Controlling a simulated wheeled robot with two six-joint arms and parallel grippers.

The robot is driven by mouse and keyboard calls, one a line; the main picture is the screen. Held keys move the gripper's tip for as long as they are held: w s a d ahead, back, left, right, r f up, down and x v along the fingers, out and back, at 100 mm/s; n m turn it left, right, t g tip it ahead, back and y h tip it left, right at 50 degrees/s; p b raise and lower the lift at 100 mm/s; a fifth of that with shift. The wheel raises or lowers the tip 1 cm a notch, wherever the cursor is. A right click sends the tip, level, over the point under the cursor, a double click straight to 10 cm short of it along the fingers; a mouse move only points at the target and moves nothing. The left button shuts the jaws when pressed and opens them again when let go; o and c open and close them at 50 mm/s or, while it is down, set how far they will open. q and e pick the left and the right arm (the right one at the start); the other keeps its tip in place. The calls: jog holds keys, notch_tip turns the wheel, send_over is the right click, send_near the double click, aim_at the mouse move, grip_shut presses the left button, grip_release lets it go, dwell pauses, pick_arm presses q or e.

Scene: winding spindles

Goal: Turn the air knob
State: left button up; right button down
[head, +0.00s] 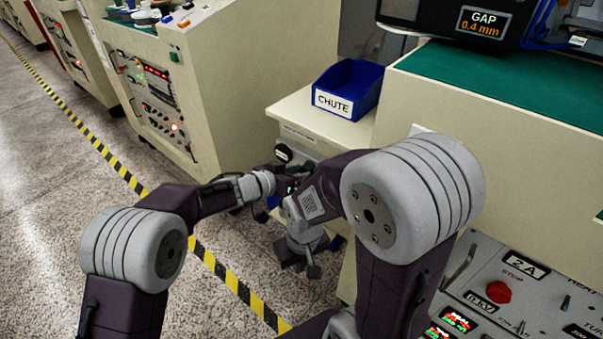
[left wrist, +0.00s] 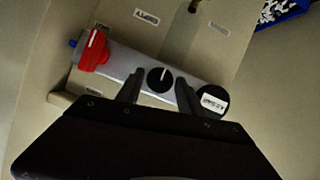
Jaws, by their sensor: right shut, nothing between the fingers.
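The black round knob (left wrist: 160,80) with a white mark sits on a grey metal bar in the left wrist view; I cannot read a label naming it as the air knob. My left gripper (left wrist: 158,90) is open, one finger on each side of this knob, with small gaps showing. In the head view my left gripper (head: 284,173) is at the front of the chute cabinet, partly hidden by my right arm. My right gripper (head: 307,268) is shut and empty, pointing down above the floor.
A red knob (left wrist: 93,50) is at the bar's left end and a round black part with a white label (left wrist: 212,100) is at its right. A blue chute bin (head: 348,90) sits above. A control panel (head: 500,300) is at lower right.

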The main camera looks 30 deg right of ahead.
pick_arm(q)
grip_shut()
jog(key=shift+s+f+m+t+y+b, duration=0.2)
jog(key=shift+m+t+b, duration=0.65)
jog(key=shift+b, duration=1.3)
jog(key=shift+w+r+m+t+y+b, duration=0.2)
jog(key=shift+m+t+b, duration=0.3)
jog(key=shift+m+b, duration=1.2)
jog(key=shift+s+f+m+t+y+b, duration=0.1)
jog(key=shift+s+m+t+y+b, duration=0.35)
jog(key=shift+b, duration=2.2)
jog(key=shift+w+t, duration=0.2)
jog(key=shift+t, duration=0.1)
jog(key=o, duration=0.5)
grip_release()
